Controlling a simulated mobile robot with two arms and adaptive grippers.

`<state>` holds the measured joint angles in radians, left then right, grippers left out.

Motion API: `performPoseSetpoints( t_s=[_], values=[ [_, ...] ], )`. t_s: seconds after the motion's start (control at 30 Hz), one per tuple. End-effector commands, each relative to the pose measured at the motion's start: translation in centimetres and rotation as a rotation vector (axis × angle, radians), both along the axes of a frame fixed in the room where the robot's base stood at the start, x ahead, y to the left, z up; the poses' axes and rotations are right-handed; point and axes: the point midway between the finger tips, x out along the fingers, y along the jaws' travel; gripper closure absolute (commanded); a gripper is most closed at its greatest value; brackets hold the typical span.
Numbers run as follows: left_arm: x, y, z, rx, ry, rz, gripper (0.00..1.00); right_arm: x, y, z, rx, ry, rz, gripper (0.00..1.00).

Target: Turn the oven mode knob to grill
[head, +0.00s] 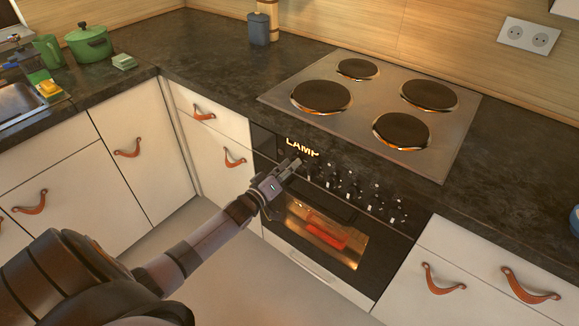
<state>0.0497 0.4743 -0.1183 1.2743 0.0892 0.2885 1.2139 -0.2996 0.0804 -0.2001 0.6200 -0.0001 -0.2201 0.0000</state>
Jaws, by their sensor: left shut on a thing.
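The oven (368,240) is built in under the hob, with a black front and a row of small knobs (350,191) along its control panel. A lit display (302,147) on the panel reads "LAMP". My left gripper (293,166) is at the left end of the row, just below the display. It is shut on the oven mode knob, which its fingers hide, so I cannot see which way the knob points. My right gripper is not in view.
The hob (385,105) with dark round plates lies above the oven. Drawers with leather pulls (442,280) flank it. Through the lit oven window a red item (326,232) shows. A green pot (88,43) stands at the far left. The floor in front is clear.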

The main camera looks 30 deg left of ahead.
Motion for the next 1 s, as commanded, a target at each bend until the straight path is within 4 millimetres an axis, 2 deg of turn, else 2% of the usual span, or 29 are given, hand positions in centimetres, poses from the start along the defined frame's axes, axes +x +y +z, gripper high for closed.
performPoseSetpoints(
  t_s=[1.0],
  values=[
    [0.14, 0.07, 0.21, 0.964, -0.079, 0.004, 0.98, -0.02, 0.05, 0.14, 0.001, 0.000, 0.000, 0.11]
  ],
)
